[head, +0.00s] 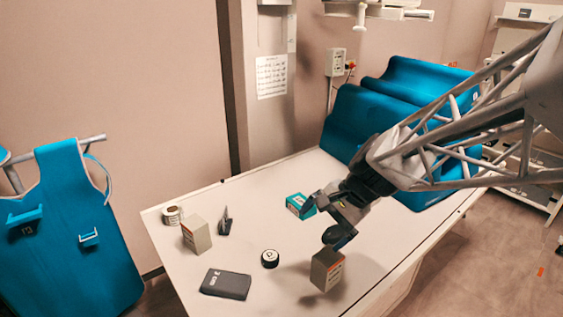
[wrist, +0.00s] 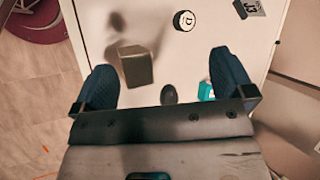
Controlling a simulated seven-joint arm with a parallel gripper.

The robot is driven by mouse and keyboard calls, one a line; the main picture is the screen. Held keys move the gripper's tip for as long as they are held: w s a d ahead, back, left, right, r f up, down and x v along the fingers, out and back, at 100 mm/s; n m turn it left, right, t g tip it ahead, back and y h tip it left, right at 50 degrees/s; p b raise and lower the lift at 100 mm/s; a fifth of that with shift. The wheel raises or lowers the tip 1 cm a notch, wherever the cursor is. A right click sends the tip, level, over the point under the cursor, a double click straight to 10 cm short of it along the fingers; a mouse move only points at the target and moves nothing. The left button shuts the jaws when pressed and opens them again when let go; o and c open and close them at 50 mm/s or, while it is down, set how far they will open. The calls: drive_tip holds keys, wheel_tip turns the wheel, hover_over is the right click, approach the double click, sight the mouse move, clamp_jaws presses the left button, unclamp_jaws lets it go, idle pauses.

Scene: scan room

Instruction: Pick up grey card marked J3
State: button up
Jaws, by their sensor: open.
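The grey card marked J3 (wrist: 249,8) shows at the top edge of the wrist view, partly cut off. In the head view a small dark upright card (head: 225,221) at the left-middle of the table appears to be it; its marking cannot be read there. My gripper (head: 326,220) is over the right part of the table, well to the right of the card. In the wrist view my gripper (wrist: 166,78) has its two blue fingers spread wide, with nothing held between them.
A beige box (head: 327,270) stands below my gripper, with a teal box (head: 300,206) close beside it.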

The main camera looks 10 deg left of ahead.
drive_tip(key=w+a+f+m+g+y, duration=0.1)
drive_tip(key=w+a+f+m+y, duration=0.45)
drive_tip(key=w+a, duration=0.7)
drive_tip(key=m+y, duration=0.2)
drive_tip(key=m, duration=0.3)
approach(226, 222)
drive_tip(key=shift+s+a+r+t, duration=0.1)
drive_tip(key=shift+s+a+t, duration=0.1)
drive_tip(key=shift+a, duration=0.25)
drive_tip(key=shift+s+a+t, duration=0.2)
drive_tip(key=shift+a, duration=0.25)
drive_tip(key=shift+h+x, duration=0.25)
drive_tip(key=shift+x, duration=1)
drive_tip(key=shift+f+x, duration=0.15)
drive_tip(key=shift+x, duration=1.15)
drive_tip(key=shift+f+x, duration=0.15)
drive_tip(key=shift+x, duration=1.15)
drive_tip(key=shift+w+d, duration=0.1)
drive_tip(key=c, duration=0.9)
